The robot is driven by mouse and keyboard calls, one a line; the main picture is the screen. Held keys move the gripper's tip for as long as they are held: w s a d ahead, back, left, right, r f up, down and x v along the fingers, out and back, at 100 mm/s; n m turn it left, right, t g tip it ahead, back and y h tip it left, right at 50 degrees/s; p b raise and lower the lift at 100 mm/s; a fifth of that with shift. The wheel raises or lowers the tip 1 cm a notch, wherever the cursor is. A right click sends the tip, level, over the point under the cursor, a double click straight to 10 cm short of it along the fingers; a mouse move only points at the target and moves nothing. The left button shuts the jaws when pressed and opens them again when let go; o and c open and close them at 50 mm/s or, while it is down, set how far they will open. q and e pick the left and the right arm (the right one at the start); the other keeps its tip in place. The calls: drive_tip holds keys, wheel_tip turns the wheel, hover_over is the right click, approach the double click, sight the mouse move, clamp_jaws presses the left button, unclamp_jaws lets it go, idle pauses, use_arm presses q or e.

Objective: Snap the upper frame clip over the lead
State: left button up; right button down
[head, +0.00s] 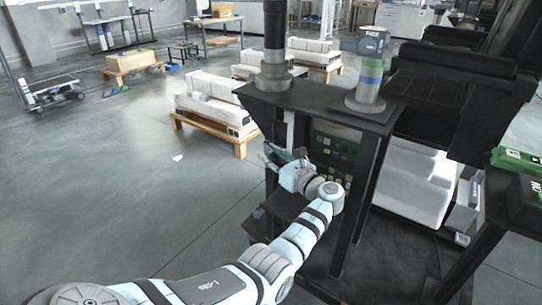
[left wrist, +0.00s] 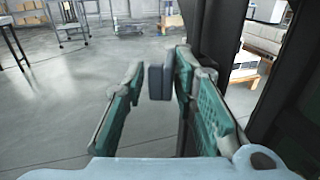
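My left gripper (head: 277,157) is beside the dark frame of the column stand (head: 318,102) in the head view, by its left upright. In the left wrist view its two green pads (left wrist: 150,105) stand apart, so it is open. A small dark grey block (left wrist: 161,81) shows between the fingertips, close to the right pad. It may be the upper frame clip; I cannot tell whether it touches the pad. I cannot make out the lead in either view. My right gripper is not in view.
A green board (head: 334,150) with small parts sits inside the stand, behind my left wrist. Pallets with white boxes (head: 212,103) lie behind.

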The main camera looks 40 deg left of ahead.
use_arm(q)
drive_tip(key=shift+w+r, duration=0.15)
drive_tip(key=shift+d, duration=0.3)
drive_tip(key=v, duration=0.7)
drive_tip(key=shift+s+d, duration=0.2)
